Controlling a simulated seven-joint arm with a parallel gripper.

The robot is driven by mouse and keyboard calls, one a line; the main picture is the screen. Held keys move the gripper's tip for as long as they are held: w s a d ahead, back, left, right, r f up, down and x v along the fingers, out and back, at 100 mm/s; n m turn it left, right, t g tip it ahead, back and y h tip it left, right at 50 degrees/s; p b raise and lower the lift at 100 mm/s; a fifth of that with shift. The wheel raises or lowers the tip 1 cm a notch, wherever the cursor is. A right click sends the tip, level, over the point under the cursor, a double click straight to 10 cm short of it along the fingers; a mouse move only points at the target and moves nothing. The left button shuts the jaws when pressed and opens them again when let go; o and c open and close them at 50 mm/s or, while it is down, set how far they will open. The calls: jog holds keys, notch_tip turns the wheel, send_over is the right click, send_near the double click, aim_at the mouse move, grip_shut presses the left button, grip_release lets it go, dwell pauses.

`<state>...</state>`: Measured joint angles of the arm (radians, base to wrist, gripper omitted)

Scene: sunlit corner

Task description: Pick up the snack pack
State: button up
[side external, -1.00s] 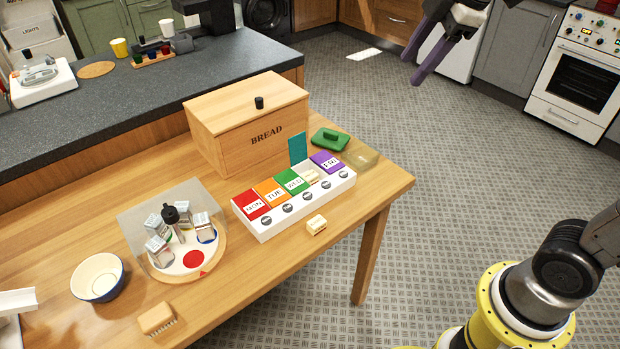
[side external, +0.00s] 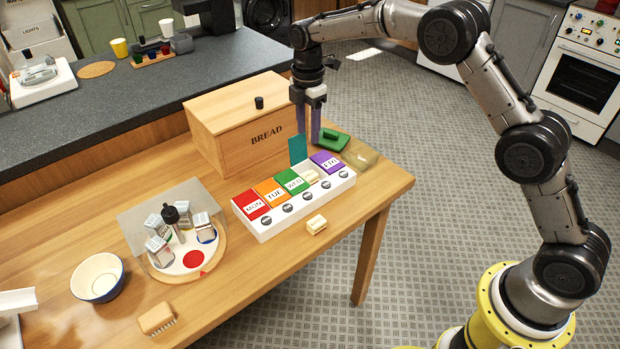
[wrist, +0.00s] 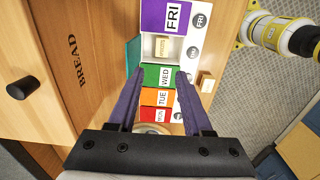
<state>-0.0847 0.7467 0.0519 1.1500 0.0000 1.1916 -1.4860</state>
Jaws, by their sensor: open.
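A white day box (side external: 268,233) stands on the wooden table with MON, TUE, WED and FRI lids shut. The teal lid (side external: 298,149) between WED and FRI stands up, leaving that compartment open. A small cream pack (side external: 311,177) lies in the open compartment and shows in the wrist view (wrist: 162,47). A similar cream pack (side external: 316,224) lies on the table in front of the box, also in the wrist view (wrist: 207,82). I cannot tell which is the snack pack. My gripper (side external: 308,138) is open and empty, pointing down above the back of the box near the teal lid.
A wooden bread box (side external: 240,125) stands close behind. The front right table is clear.

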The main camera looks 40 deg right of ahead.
send_over(306, 176)
jog(key=f, duration=0.8)
jog(key=shift+d+f, duration=0.15)
jog(key=shift+d, duration=0.25)
jog(key=shift+s+a+f, duration=0.1)
jog(key=shift+a+f, duration=0.1)
jog(key=shift+f, duration=1.15)
jog(key=shift+s+a+f, duration=0.1)
jog(key=shift+a+f, duration=0.1)
jog(key=shift+f, duration=1.1)
jog(key=shift+c, duration=0.3)
jog(key=shift+w, duration=0.1)
grip_shut()
